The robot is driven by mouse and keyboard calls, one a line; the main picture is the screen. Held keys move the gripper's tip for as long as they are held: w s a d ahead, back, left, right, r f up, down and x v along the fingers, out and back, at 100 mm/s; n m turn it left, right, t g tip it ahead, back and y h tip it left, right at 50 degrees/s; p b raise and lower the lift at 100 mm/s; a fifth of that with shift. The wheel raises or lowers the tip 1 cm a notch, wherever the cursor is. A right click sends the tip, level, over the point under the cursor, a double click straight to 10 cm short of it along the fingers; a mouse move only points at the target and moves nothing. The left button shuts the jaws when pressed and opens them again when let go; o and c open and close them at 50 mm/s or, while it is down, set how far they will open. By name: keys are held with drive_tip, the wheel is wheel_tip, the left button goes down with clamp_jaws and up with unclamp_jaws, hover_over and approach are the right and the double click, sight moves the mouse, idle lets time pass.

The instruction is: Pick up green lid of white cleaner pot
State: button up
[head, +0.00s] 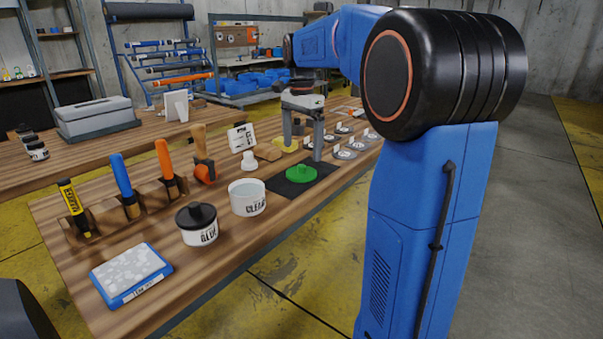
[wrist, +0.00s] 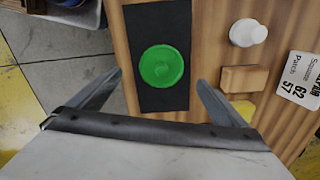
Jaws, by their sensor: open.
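The green lid (head: 301,173) lies on a dark mat (head: 283,187) on the wooden bench, with a raised knob on top. In the wrist view the round green lid (wrist: 161,66) lies on the black mat (wrist: 158,20), ahead of the fingers. My gripper (head: 302,148) is open and empty, fingers pointing down above the lid; its spread fingers also show in the wrist view (wrist: 160,80), one either side of the lid's line. The white cleaner pot (head: 247,198) stands uncovered to the left of the mat.
A glue pot with a black lid (head: 197,224) stands left of the cleaner pot. A white bottle (head: 249,161) and a small wooden block (wrist: 240,79) are close to the mat. The bench's front edge is near the mat.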

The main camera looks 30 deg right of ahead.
sight(301, 165)
drive_tip(key=shift+w+f, duration=0.2)
drive_tip(key=shift+f, duration=3.25)
drive_tip(key=c, duration=1.1)
